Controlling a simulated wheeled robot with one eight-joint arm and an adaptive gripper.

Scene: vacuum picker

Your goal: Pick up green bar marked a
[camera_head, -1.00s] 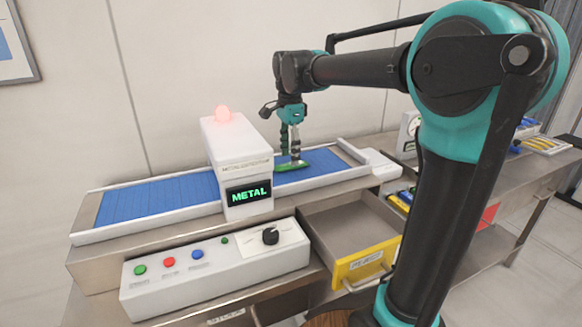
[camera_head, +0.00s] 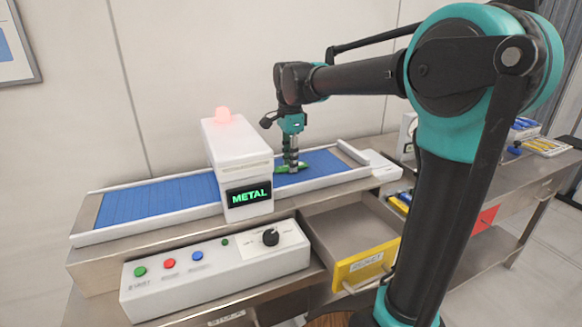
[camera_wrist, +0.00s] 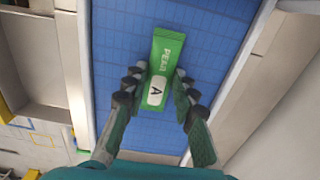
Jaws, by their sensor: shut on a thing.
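The green bar marked A (camera_wrist: 168,57) lies on the blue conveyor belt (camera_wrist: 117,45), with its label facing the wrist camera. My gripper (camera_wrist: 160,80) has one finger on each side of the bar and is shut on it, near the end with the white A patch. In the head view the bar (camera_head: 291,169) is partly hidden by my gripper (camera_head: 290,168), which points straight down at the belt to the right of the metal detector.
The white metal detector (camera_head: 237,160) spans the belt, its screen reading METAL and its red lamp lit. An open drawer with a yellow front (camera_head: 362,268) juts out below. A control box (camera_head: 215,268) with buttons and a knob stands in front.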

